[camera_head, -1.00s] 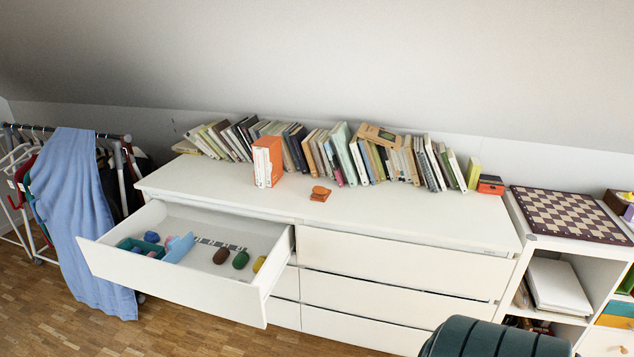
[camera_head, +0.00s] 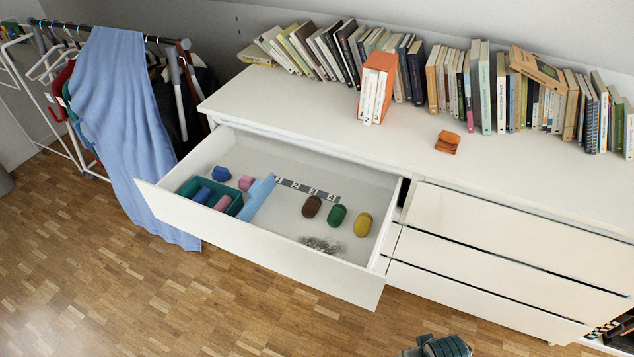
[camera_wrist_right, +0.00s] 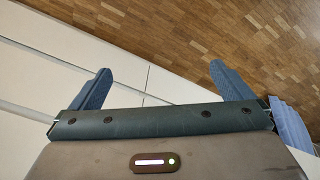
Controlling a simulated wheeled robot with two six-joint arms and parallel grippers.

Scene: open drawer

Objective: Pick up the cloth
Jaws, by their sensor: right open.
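A long blue cloth (camera_head: 130,130) hangs over the clothes rack at the left in the head view, its lower end near the floor. A small orange folded item (camera_head: 447,142) lies on the dresser top; I cannot tell if it is cloth. My right gripper (camera_wrist_right: 160,70) is open and empty in the right wrist view, with floor and white dresser fronts beyond its fingers. A pleated blue piece (camera_wrist_right: 290,125) shows at that view's right edge; I cannot tell what it is. Part of my right arm shows at the bottom of the head view, far from the hanging cloth. My left gripper is out of view.
The open drawer (camera_head: 262,243) juts out beside the hanging cloth. It holds a teal box (camera_head: 187,187), a light blue piece (camera_head: 258,197), several small rounded objects and a numbered strip. Books line the white dresser (camera_head: 290,110). The wooden floor (camera_head: 120,290) in front is clear.

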